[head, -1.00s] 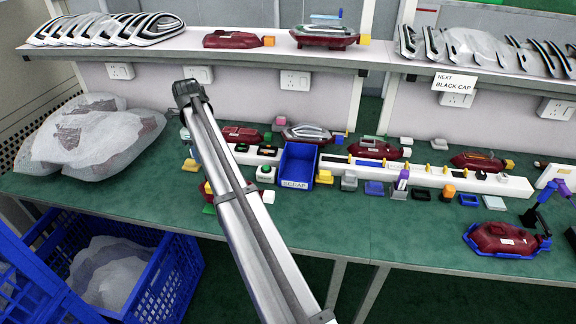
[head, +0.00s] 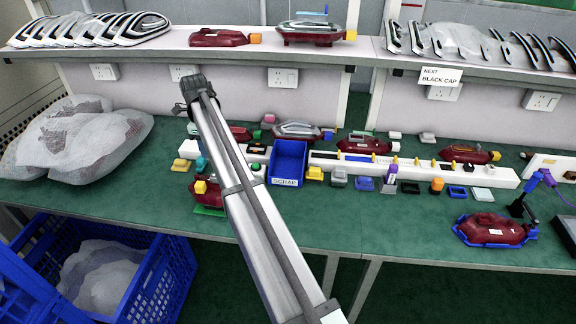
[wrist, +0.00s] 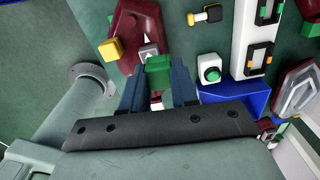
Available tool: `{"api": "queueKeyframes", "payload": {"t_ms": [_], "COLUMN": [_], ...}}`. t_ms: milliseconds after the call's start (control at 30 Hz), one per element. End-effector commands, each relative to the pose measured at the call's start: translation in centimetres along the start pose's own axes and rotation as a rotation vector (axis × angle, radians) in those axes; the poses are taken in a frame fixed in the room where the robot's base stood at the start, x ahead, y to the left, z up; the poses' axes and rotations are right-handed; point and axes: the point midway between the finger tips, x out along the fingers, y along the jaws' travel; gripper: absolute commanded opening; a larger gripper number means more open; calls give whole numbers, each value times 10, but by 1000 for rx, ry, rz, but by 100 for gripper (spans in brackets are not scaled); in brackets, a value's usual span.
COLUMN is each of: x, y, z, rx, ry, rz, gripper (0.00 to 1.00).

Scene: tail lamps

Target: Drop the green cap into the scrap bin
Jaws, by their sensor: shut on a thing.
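My gripper (wrist: 158,82) is shut on the green cap (wrist: 158,70), which sits between its two dark blue fingers in the wrist view. The cap is close to a dark red tail lamp (wrist: 128,32); I cannot tell the gap between them. In the head view my arm hides the gripper and the held cap. The scrap bin (head: 288,163) is a blue open box labelled SCRAP, to the right of my arm. Part of its blue wall also shows in the wrist view (wrist: 250,101), to the right of the gripper.
A yellow cap (wrist: 110,48) is beside the lamp. Several loose caps and lamps crowd the bench right of the bin. The bench front (head: 330,225) is clear.

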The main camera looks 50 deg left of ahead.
Motion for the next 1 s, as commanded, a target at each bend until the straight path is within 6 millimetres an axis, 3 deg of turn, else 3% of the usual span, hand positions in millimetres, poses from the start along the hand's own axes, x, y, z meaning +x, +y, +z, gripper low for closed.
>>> {"api": "queueKeyframes", "payload": {"t_ms": [300, 600, 833, 1000], "x": [12, 24, 32, 34], "y": [-74, -123, -147, -150], "z": [-107, -198, -241, -238], "rx": [135, 238, 236, 113], "ry": [7, 11, 10, 3], "rz": [11, 20, 20, 9], "gripper": [0, 0, 0, 0]}}
